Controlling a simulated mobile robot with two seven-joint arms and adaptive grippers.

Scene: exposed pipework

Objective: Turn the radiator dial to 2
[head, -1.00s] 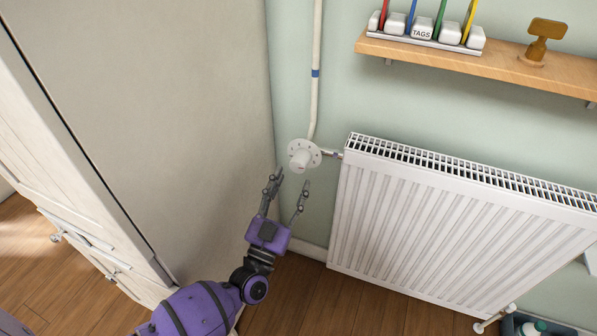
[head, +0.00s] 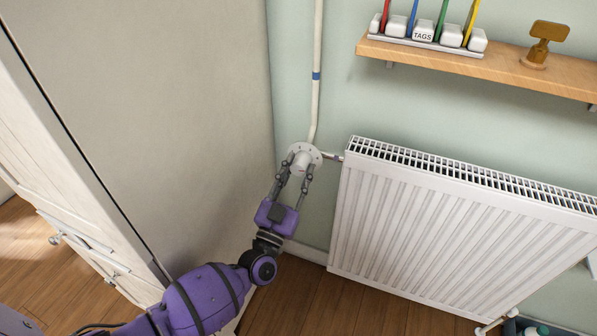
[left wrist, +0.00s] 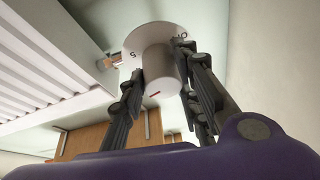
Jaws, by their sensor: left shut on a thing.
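The radiator dial (head: 303,160) is a white round knob on a numbered disc, fixed to the wall pipe left of the radiator. My left gripper (head: 300,172) has its fingers on both sides of the knob and is shut on it. In the left wrist view the knob (left wrist: 159,72) stands between the fingers, with a red mark near its front end. The disc (left wrist: 135,42) behind it shows a 5 on its left part and other marks at the right, partly hidden by a finger. I cannot read which number the dial is set to. My right gripper is not in view.
The white radiator (head: 430,220) stands right of the dial, joined by a short pipe. A tall beige cabinet side (head: 150,120) is close on the left. A wooden shelf (head: 490,65) with tags and a brown object hangs above the radiator.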

